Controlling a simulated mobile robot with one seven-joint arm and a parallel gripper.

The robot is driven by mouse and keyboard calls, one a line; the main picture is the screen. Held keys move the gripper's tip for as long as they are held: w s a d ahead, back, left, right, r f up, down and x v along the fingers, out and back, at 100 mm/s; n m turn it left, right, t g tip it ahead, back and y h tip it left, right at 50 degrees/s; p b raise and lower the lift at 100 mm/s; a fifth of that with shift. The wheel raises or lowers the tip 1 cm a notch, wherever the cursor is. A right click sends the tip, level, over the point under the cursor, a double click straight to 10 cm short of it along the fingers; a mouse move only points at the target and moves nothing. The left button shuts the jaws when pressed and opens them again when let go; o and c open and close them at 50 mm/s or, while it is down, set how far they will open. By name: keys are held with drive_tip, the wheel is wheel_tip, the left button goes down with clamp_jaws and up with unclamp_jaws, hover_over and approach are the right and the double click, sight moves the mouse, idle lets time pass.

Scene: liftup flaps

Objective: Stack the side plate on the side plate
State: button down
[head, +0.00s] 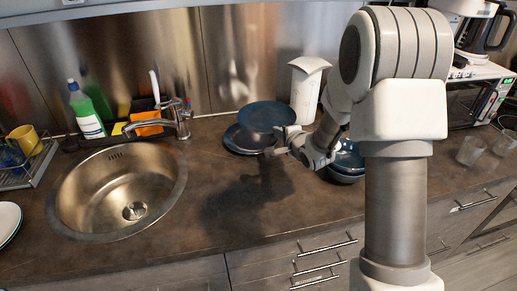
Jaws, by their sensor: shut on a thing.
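A dark blue side plate (266,116) is held by its near right edge in my gripper (278,146), which is shut on it. The held plate is tilted slightly and sits above the counter. Below it a second dark blue plate (236,141) lies on the counter, partly hidden by the held plate. The held plate overlaps the lower plate in this view and appears raised above it and a little to its right. I cannot tell the exact gap between them.
Blue bowls (345,162) stand right of my gripper, partly behind my arm. A white container (306,88) stands behind. The round sink (120,195) with its faucet (160,125) is at left. White plates (8,222) are at far left. The front counter is clear.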

hover_over(260, 159)
wheel_tip(260, 159, down, 4)
drive_tip(key=shift+r, duration=0.25)
wheel_tip(260, 159, down, 4)
drive_tip(key=shift+w+a+f, duration=0.1)
drive_tip(key=shift+b, duration=0.3)
drive_tip(key=shift+f+b, duration=0.3)
drive_tip(key=shift+b, duration=0.1)
drive_tip(key=shift+f+b, duration=0.2)
drive_tip(key=shift+b, duration=0.1)
drive_tip(key=c, duration=1.3)
unclamp_jaws()
drive_tip(key=shift+s+f, duration=0.2)
